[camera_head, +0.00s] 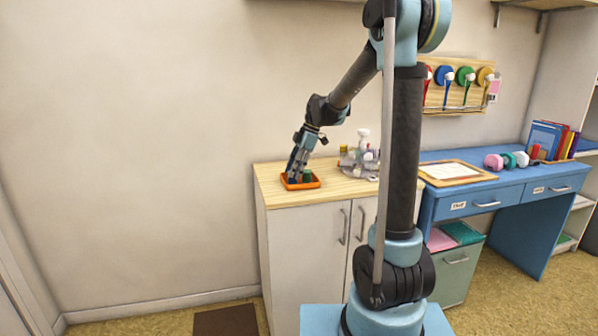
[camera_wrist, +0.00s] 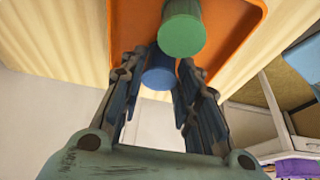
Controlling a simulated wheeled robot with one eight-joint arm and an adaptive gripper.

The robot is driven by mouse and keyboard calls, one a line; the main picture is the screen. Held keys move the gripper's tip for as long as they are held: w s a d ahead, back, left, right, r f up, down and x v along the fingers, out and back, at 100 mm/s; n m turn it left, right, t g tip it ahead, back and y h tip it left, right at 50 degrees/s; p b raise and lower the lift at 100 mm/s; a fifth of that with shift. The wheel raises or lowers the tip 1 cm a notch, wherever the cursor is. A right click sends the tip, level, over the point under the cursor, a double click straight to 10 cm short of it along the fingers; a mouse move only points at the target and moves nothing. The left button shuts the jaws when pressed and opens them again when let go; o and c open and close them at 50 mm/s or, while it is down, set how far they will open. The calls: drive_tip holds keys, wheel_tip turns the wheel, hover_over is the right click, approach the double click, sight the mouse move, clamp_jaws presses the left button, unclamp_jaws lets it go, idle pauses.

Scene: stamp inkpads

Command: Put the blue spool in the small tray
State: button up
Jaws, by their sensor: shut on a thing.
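The blue spool (camera_wrist: 158,76) is between the two fingers of my gripper (camera_wrist: 159,68), which is shut on it. The small orange tray (camera_wrist: 230,45) is just past the fingertips, and the blue spool overlaps it in the wrist view. I cannot tell whether the spool touches the tray floor. A green spool (camera_wrist: 181,34) is in the tray, close beside the blue one. In the head view my gripper (camera_head: 292,177) points down at the left part of the orange tray (camera_head: 314,184). The green spool (camera_head: 308,175) shows right of the fingers; the blue spool is mostly hidden there.
The tray is on a pale wooden cabinet top (camera_head: 335,187). Bottles and small items on a clear stand (camera_head: 361,160) are to its right. A blue desk (camera_head: 520,178) with a framed sheet (camera_head: 455,171) is farther right. Bare wall lies left of the cabinet.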

drive_tip(key=o, duration=0.9)
drive_tip(key=shift+c, duration=0.2)
drive_tip(key=v, duration=1.1)
drive_tip(key=s+d+f+m+t+h, duration=0.1)
drive_tip(key=s+d+m, duration=0.5)
drive_tip(key=s, duration=0.4)
drive_tip(key=s+d+f+m+t+h, duration=0.1)
drive_tip(key=s+d+f+m, duration=0.5)
drive_tip(key=s+f, duration=0.3)
drive_tip(key=s+d+f+m+t+h, duration=0.1)
drive_tip(key=s+d+f+m, duration=0.5)
drive_tip(key=s, duration=0.8)
wheel_tip(320, 180, down, 4)
drive_tip(key=m+h, duration=0.1)
drive_tip(key=m, duration=0.2)
drive_tip(key=shift+s+d+t, duration=0.2)
drive_tip(key=shift+t, duration=0.1)
